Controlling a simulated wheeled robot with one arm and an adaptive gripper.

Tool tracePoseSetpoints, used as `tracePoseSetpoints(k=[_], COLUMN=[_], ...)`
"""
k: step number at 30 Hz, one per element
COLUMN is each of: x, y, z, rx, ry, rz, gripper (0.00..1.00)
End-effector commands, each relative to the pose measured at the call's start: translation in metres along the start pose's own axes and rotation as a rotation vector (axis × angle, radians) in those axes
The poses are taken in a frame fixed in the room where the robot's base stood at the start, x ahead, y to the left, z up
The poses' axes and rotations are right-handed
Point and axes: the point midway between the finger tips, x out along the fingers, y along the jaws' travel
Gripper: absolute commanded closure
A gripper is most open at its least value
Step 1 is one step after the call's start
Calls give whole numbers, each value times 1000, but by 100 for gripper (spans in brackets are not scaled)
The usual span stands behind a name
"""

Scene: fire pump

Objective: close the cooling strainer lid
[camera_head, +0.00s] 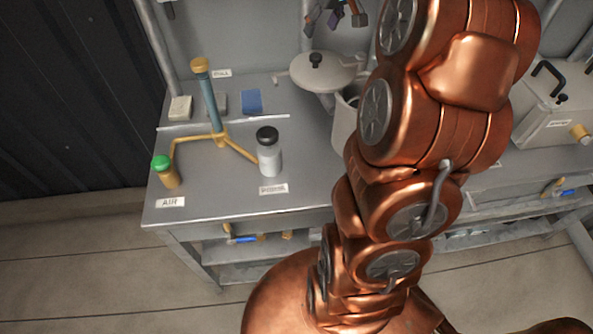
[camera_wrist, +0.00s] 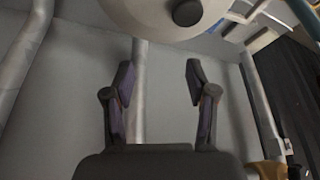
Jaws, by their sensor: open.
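The cooling strainer lid (camera_head: 330,74) is a pale grey disc with a black knob (camera_head: 316,60). In the head view it sits swung to the left of the strainer pot (camera_head: 343,128), whose mouth is partly uncovered and partly hidden by my arm. My gripper (camera_head: 337,17) shows at the top of the head view, beyond the lid in the picture. In the wrist view my gripper (camera_wrist: 158,76) is open with nothing between its fingers. The lid (camera_wrist: 150,14) and its knob (camera_wrist: 187,12) lie at that view's top edge, apart from the fingertips.
A grey box with a black handle (camera_head: 555,118) is at right. Grey pipes (camera_wrist: 139,90) run along the wall.

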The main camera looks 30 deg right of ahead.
Motion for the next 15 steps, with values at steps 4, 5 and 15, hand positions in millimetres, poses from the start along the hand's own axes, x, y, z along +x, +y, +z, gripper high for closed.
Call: tracePoseSetpoints(k=[4, 5, 15], x=[-15, -17, -28], y=[0, 0, -28], z=[0, 0, 9], rx=[-1, -1, -13], ry=[2, 0, -28], rz=[1, 0, -19], gripper=[43, 43, 43])
